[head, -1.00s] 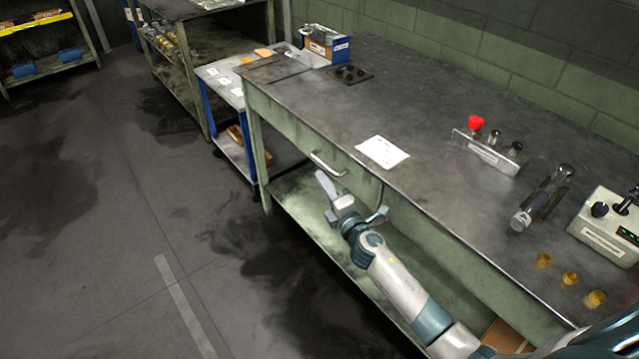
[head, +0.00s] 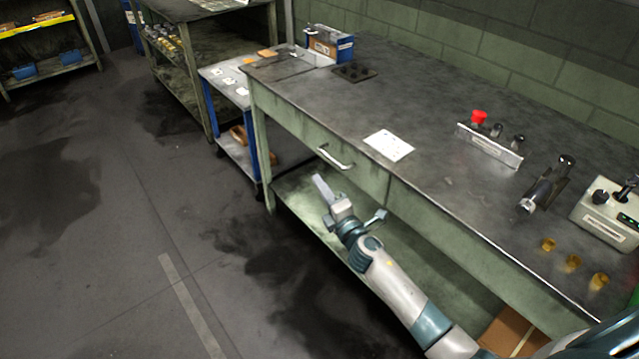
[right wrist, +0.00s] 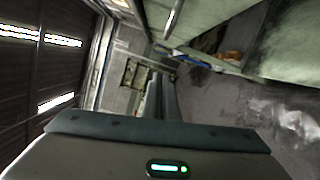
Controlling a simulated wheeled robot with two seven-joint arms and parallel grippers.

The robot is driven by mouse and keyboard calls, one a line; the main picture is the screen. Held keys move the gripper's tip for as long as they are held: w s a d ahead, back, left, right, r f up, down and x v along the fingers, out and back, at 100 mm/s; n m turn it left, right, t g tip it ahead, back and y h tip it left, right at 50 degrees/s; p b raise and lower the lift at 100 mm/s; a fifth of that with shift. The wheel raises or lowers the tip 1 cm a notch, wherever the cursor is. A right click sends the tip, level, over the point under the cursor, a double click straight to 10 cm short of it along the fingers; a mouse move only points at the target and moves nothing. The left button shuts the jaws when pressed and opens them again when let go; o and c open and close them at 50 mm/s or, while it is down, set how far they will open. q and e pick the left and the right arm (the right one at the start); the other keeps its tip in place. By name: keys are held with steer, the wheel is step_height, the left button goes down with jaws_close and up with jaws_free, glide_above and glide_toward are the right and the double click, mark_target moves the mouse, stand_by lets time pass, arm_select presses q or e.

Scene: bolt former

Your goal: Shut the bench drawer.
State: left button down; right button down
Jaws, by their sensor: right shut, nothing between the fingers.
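The bench drawer (head: 300,133) is a green front panel under the left part of the grey-topped bench (head: 330,100). It looks flush with the bench front, though a small gap would be hard to see. Its metal bar handle (head: 335,160) is clear of my gripper; a bright bar that looks like the handle (right wrist: 173,18) shows at the top of the right wrist view. My right gripper (head: 320,183) is shut and empty, in front of and below the handle, apart from the drawer. Its closed fingers (right wrist: 160,97) point forward in the wrist view. My left gripper is not in view.
A white paper (head: 389,145) lies on the bench top above the drawer. A lower shelf (head: 300,210) runs under the bench. A blue-framed cart (head: 232,97) stands past the bench's left end. The floor (head: 130,250) to the left is open.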

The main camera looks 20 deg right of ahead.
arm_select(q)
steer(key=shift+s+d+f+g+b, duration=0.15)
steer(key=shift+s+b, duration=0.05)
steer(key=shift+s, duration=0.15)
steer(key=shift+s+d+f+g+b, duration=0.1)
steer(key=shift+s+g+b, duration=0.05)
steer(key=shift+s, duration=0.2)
arm_select(e)
steer(key=s+d, duration=0.1)
steer(key=s, duration=0.8)
steer(key=shift+f, duration=0.35)
